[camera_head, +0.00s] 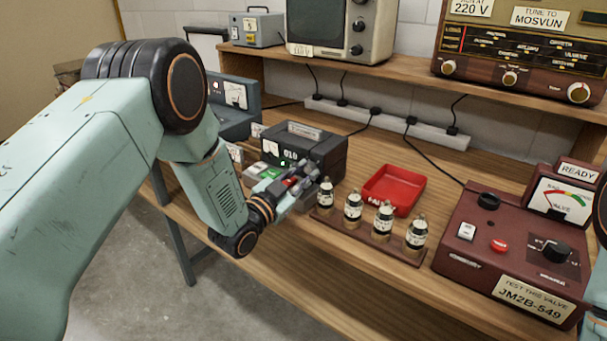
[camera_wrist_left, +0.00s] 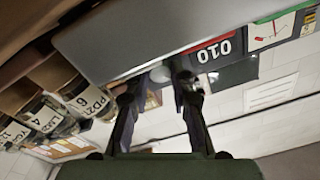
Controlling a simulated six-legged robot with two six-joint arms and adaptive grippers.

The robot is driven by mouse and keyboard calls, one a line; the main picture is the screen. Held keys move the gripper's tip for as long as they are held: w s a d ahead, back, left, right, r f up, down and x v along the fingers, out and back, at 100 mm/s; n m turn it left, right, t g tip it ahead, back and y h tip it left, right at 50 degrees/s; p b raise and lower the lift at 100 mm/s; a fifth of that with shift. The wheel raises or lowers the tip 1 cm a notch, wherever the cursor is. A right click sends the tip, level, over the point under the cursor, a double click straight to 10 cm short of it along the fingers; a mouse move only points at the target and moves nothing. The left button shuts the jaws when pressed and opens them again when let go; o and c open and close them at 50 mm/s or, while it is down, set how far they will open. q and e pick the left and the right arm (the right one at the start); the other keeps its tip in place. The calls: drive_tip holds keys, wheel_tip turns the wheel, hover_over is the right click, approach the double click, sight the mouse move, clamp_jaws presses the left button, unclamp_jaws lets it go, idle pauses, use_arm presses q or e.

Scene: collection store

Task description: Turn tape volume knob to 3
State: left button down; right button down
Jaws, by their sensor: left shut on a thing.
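The tape machine (camera_head: 325,150) is a dark box with a 010 counter on its front, standing on the bench. My left gripper (camera_head: 308,174) is at the right part of its front. In the left wrist view, the fingers of the left gripper (camera_wrist_left: 160,78) are closed around a small grey round knob (camera_wrist_left: 155,74) on the machine's front (camera_wrist_left: 130,40), beside the 010 counter (camera_wrist_left: 215,50). The fingers hide most of the knob, and I cannot read its setting. My right gripper is not in view.
Several labelled valves (camera_head: 353,204) stand on a wooden strip close to the right of my left gripper. A red tray (camera_head: 393,188) lies behind them. A maroon valve tester (camera_head: 480,225) stands at the right. A shelf (camera_head: 400,72) with a radio (camera_head: 520,50) runs above.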

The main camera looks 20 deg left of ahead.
use_arm(q)
drive_tip(key=shift+s+f, duration=0.1)
drive_tip(key=shift+f, duration=0.1)
drive_tip(key=c, duration=1.5)
unclamp_jaws()
drive_tip(key=shift+o, duration=0.4)
drive_tip(key=shift+r, duration=0.1)
drive_tip(key=r+v, duration=0.1)
drive_tip(key=v, duration=1.1)
drive_tip(key=shift+f, duration=0.45)
